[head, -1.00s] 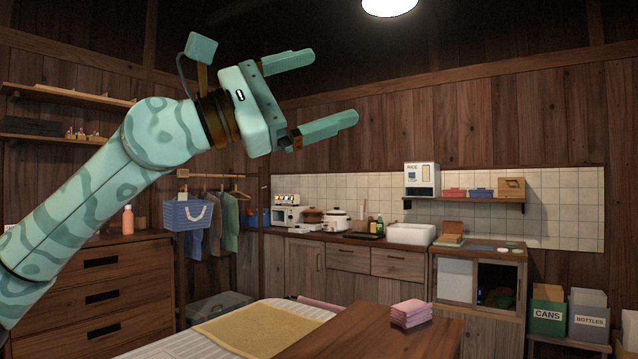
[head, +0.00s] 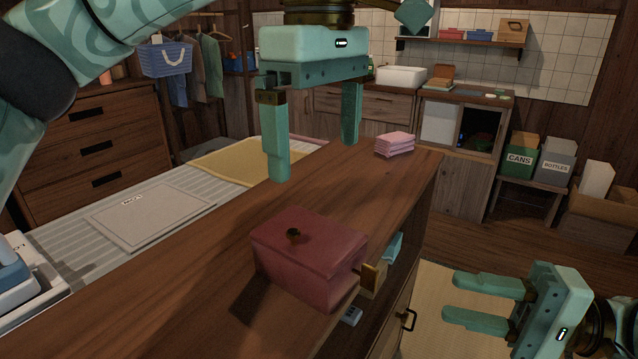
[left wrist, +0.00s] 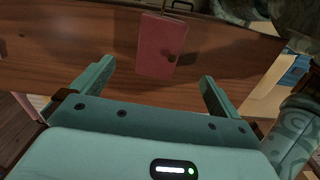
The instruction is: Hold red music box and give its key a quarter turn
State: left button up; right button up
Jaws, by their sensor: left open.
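The red music box (head: 307,262) sits on the wooden counter top, close to its right edge. A small dark knob (head: 293,234) is on its top, and a brass key (head: 370,278) sticks out from its right end. My left gripper (head: 314,158) is open and empty, pointing down above the counter behind the box. My right gripper (head: 463,301) is open and empty, pointing left at the lower right, apart from the box.
Pink folded cloths (head: 395,144) lie at the counter's far end. A shelf below the edge holds small items, and a door with a dark handle (head: 407,320) is below. A white tray (head: 30,290) stands at left. The counter around the box is clear.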

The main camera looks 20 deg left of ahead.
aim_at(309, 258)
pick_arm(q)
notch_tip(309, 258, down, 16)
jog(key=shift+f, duration=0.2)
dwell(0.4)
